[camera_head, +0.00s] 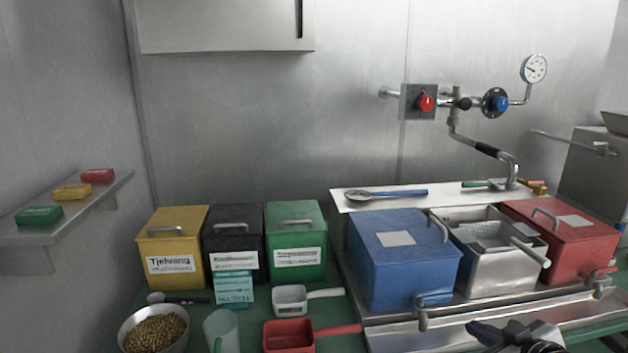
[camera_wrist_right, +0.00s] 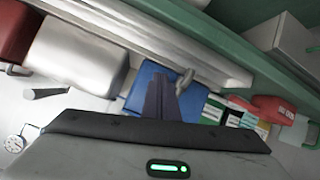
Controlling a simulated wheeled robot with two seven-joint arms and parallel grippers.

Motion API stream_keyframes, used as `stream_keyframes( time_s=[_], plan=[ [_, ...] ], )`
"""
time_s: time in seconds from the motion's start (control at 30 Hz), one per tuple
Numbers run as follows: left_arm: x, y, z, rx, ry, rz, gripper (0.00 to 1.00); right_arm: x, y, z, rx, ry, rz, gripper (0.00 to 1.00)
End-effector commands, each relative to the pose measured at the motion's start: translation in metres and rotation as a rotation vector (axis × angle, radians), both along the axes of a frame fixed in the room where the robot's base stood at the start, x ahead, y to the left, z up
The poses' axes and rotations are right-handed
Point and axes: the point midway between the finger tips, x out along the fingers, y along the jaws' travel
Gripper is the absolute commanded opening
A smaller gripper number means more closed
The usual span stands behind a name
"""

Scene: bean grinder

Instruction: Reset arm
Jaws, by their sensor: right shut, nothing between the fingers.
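My right gripper (camera_head: 487,333) is at the lower right in the head view, above the steel drip ledge in front of the blue and steel containers. Its dark fingers are together and hold nothing. In the right wrist view the closed fingers (camera_wrist_right: 160,98) stand in front of the blue container. My left gripper is in neither view.
Blue (camera_head: 400,270), steel (camera_head: 482,265) and red (camera_head: 565,250) containers with taps stand at right. Yellow (camera_head: 172,225), black (camera_head: 232,222) and green (camera_head: 293,213) bins stand at left. A bean bowl (camera_head: 153,335), a white scoop (camera_head: 290,300) and a red scoop (camera_head: 287,335) sit in front.

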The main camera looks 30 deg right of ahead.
Motion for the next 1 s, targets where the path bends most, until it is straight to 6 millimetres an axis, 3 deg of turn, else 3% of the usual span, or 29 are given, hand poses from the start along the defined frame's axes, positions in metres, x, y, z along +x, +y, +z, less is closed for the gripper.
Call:
stream_keyframes(
  time_s=[0.03,0.1,0.17,0.3,0.43,0.5,0.6,0.77,1.0],
  plan=[
    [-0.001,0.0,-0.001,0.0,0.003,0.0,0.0,0.001,0.021,-0.031,0.032,0.035,0.018,0.0],
    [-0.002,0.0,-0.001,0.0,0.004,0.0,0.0,0.001,0.055,-0.072,0.073,0.08,0.046,0.0],
    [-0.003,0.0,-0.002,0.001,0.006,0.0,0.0,-0.002,0.088,-0.104,0.106,0.116,0.077,0.0],
    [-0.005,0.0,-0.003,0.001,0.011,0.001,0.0,-0.017,0.173,-0.168,0.181,0.185,0.159,0.0],
    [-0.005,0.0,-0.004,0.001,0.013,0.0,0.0,-0.039,0.256,-0.21,0.245,0.233,0.247,0.0],
    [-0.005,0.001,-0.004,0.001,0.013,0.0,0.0,-0.052,0.295,-0.223,0.275,0.249,0.29,0.0],
    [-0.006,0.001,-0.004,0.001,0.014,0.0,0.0,-0.067,0.338,-0.234,0.309,0.263,0.34,0.0],
    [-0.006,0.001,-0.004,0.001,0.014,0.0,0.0,-0.08,0.374,-0.24,0.339,0.27,0.382,0.0],
    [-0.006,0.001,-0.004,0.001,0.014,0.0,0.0,-0.081,0.377,-0.24,0.342,0.27,0.385,0.0]
  ],
)
